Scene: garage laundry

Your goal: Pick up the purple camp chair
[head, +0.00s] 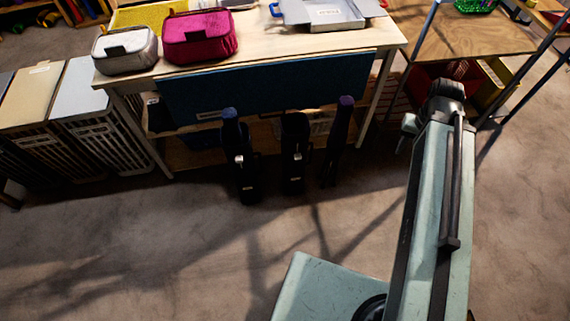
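Three slim folded camp chairs in dark bags stand upright on the floor in front of the wooden table. The right one has a purple top and looks like the purple camp chair (337,140); it is in dim shade. The middle one is a black camp chair (294,155), close to its left. The left one is a camp chair with a blue top (238,155). My arm reaches forward at the right of the picture, to the right of the chairs and apart from them. Its far end hides most of my gripper (407,130), so its fingers cannot be made out.
The table (290,45) carries a grey case (125,50), a magenta case (198,37) and a metal tray (325,14). A blue panel (265,85) hangs on its front. Slatted bins (95,120) stand left. A wooden workbench (470,38) stands right. The floor before the chairs is clear.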

